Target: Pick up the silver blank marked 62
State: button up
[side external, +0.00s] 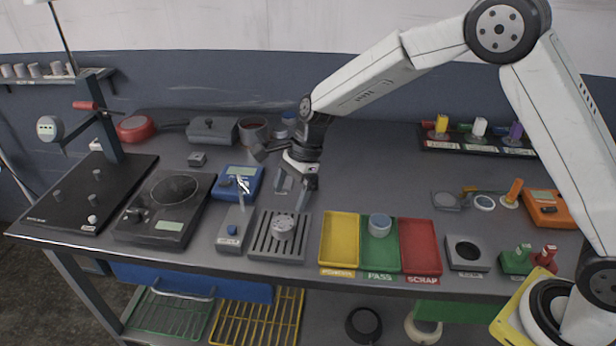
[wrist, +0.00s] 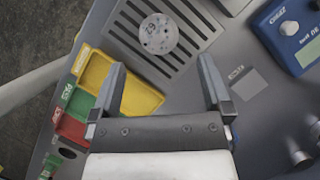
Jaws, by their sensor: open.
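The silver blank (wrist: 159,34) is a round disc with a dark mark that looks like 62 in the wrist view. It lies on the slotted grey rack (wrist: 193,14). In the side view the blank (side external: 284,222) sits on the same rack (side external: 262,247), left of the yellow tray. My gripper (side external: 292,206) hangs above the bench near the rack's back right corner. In the wrist view my gripper (wrist: 161,86) is open, with nothing between its fingers. The blank lies beyond the fingertips, apart from them.
Yellow (side external: 339,240), green PASS (side external: 389,254) and red SCRAP (side external: 421,246) trays stand right of the rack. A grey cylinder (side external: 380,225) is in the green tray. A blue device (side external: 239,182) and a hotplate-like unit (side external: 163,214) stand to the left. The bench behind the trays is mostly clear.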

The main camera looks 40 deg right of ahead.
aim_at(282, 223)
jog(key=shift+x, duration=3.95)
jog(key=shift+s+d+f, duration=0.1)
jog(key=shift+d, duration=0.15)
grip_shut()
jog(key=shift+r, duration=0.2)
